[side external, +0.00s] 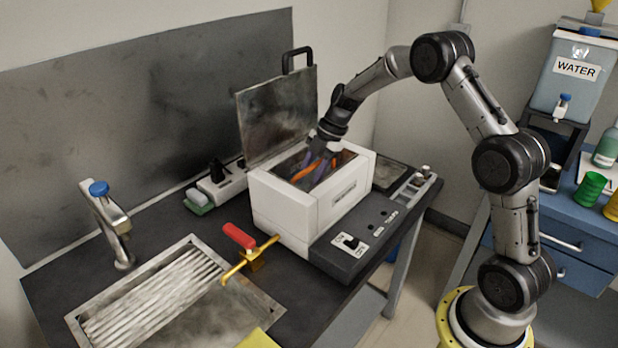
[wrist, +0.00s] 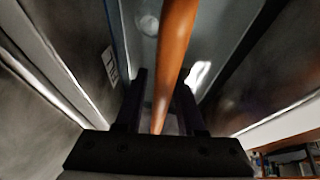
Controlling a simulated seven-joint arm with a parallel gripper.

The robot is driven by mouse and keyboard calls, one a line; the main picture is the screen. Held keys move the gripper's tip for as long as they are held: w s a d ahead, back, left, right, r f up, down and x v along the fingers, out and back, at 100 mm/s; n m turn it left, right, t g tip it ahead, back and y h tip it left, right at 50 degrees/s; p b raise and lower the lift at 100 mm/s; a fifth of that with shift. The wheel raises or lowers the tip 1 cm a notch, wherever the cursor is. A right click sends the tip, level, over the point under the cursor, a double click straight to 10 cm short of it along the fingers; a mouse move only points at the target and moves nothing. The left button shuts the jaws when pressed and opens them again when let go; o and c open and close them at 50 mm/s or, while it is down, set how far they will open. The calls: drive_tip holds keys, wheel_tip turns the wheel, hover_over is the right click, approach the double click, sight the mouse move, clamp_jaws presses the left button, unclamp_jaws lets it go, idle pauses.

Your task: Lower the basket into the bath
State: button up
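The bath (side external: 305,215) is a white box-shaped unit with its metal lid (side external: 277,110) standing open. An orange bar (side external: 306,171), which seems to be the basket's handle, lies in the bath's opening; the rest of the basket is hidden. My gripper (side external: 318,170) points down into the opening, its dark fingers beside the bar. In the wrist view the orange-brown bar (wrist: 174,60) runs lengthwise between the fingers of my gripper (wrist: 163,75). The fingers stand apart, with a gap seen at the bar's left; contact on the right is unclear.
The open lid stands close behind my gripper. The bath's walls surround my fingers. A water tank (side external: 573,75) stands at the right.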

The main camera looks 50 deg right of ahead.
drive_tip(key=shift+o, duration=0.7)
